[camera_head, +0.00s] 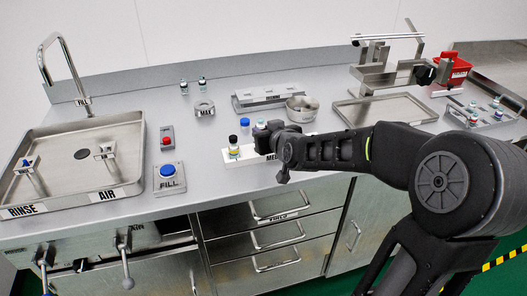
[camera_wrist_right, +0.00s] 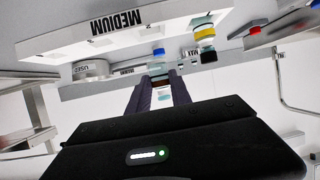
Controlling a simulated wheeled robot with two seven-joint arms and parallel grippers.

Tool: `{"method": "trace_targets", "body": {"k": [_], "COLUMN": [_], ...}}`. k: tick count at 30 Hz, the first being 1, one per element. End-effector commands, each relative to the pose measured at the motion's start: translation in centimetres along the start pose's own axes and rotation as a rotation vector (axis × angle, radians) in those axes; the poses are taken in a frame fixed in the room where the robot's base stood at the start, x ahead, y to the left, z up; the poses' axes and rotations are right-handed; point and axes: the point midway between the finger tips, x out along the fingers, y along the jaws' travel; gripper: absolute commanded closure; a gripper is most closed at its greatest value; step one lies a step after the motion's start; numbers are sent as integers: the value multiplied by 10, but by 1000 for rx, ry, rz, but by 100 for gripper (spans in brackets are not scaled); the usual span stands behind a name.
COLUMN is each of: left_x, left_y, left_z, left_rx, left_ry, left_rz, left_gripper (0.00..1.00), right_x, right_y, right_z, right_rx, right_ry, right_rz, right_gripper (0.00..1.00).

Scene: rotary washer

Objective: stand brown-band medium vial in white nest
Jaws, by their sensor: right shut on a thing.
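My right gripper (camera_head: 268,138) is shut over the right part of the white nest (camera_head: 238,160), a long block marked MEDIUM. In the right wrist view, upside down, its dark fingers (camera_wrist_right: 160,98) hold a small brown-band vial (camera_wrist_right: 160,79). The top of this vial (camera_head: 262,124) shows above my gripper in the head view. My gripper hides its lower part, so I cannot tell whether it touches the nest (camera_wrist_right: 70,35). A black-capped, yellow-band vial (camera_head: 233,144) stands upright at the nest's left part. My left gripper is out of view.
A blue-capped vial (camera_head: 245,124) stands close to my gripper. A FILL button (camera_head: 168,172) and sink (camera_head: 80,150) lie left; a tray (camera_head: 385,110) lies right.

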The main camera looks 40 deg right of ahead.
Motion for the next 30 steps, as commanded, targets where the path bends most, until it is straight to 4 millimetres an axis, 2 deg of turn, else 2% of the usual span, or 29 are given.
{"method": "trace_targets", "body": {"k": [1, 3, 14, 22, 30], "left_x": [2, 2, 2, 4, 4], "left_y": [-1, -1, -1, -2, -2], "left_z": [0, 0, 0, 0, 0], "left_rx": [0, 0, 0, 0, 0], "left_ry": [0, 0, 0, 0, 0], "left_rz": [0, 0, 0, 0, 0], "left_gripper": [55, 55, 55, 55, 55], "right_x": [4, 6, 8, 21, 22], "right_y": [0, 0, 0, 0, 0], "right_z": [9, 14, 18, 49, 50], "right_rx": [-1, 0, 0, 0, 0], "right_ry": [-2, -1, 0, -1, 2], "right_rz": [-1, 1, 1, 1, 0], "right_gripper": [100, 100, 100, 100, 100]}}
